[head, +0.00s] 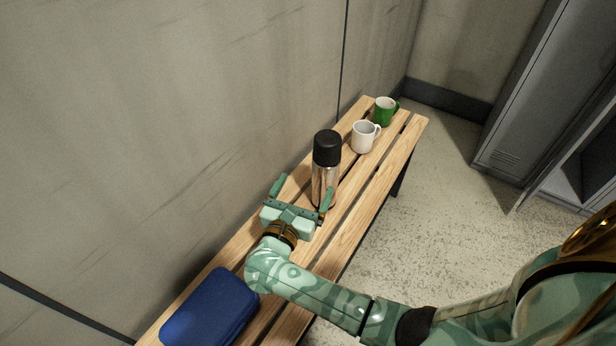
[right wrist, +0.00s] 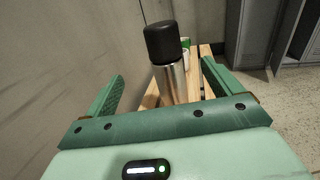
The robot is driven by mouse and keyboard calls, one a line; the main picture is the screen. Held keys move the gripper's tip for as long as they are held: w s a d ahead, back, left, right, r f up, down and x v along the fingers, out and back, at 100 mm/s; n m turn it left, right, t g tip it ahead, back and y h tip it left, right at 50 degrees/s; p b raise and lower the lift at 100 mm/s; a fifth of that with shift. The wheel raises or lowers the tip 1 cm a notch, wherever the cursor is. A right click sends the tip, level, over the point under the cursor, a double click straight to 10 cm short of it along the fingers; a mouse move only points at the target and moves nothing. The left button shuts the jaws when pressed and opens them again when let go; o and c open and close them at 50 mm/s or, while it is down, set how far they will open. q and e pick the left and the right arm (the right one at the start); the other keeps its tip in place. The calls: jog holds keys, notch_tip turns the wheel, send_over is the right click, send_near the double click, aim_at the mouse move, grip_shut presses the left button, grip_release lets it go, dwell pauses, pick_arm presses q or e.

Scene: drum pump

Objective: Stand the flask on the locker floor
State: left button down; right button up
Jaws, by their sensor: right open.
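The flask (head: 324,180) stands upright on the wooden slatted bench, steel-bodied with a black cap. My right gripper (head: 303,190) is open just in front of it, with its fingers pointing toward it. In the right wrist view the flask (right wrist: 173,82) stands beyond and between the two spread fingers of the gripper (right wrist: 162,84), with nothing held. The flask's foot is partly hidden by the gripper in the head view. An open locker (head: 585,165) stands at the right edge, with part of its floor in view. My left gripper is not in view.
On the bench (head: 345,237) beyond the flask are a white mug (head: 363,137) and a green mug (head: 384,112). A blue case (head: 210,309) lies at the near end. A wall runs close along the bench's left side. The floor (head: 440,215) between bench and lockers is clear.

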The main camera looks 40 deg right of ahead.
aim_at(323, 159)
jog(key=shift+g, duration=0.3)
jog(key=x, duration=0.3)
jog(key=b+x, duration=0.1)
jog(key=x, duration=0.2)
jog(key=b+x, duration=0.1)
jog(key=x, duration=0.2)
jog(key=shift+s+d+f, duration=0.1)
jog(key=shift+s+f, duration=0.1)
jog(key=shift+f, duration=0.1)
jog(key=shift+w+d+b, duration=0.3)
jog(key=shift+w+d, duration=0.1)
jog(key=shift+d, duration=0.2)
jog(key=shift+w+d+r, duration=0.1)
jog(key=shift+w+d, duration=0.2)
jog(key=shift+d, duration=0.2)
jog(key=b+x, duration=0.2)
jog(key=x, duration=0.3)
jog(key=shift+w, duration=0.1)
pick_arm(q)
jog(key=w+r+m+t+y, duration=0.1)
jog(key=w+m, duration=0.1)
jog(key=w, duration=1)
pick_arm(e)
jog(key=c, duration=1.8)
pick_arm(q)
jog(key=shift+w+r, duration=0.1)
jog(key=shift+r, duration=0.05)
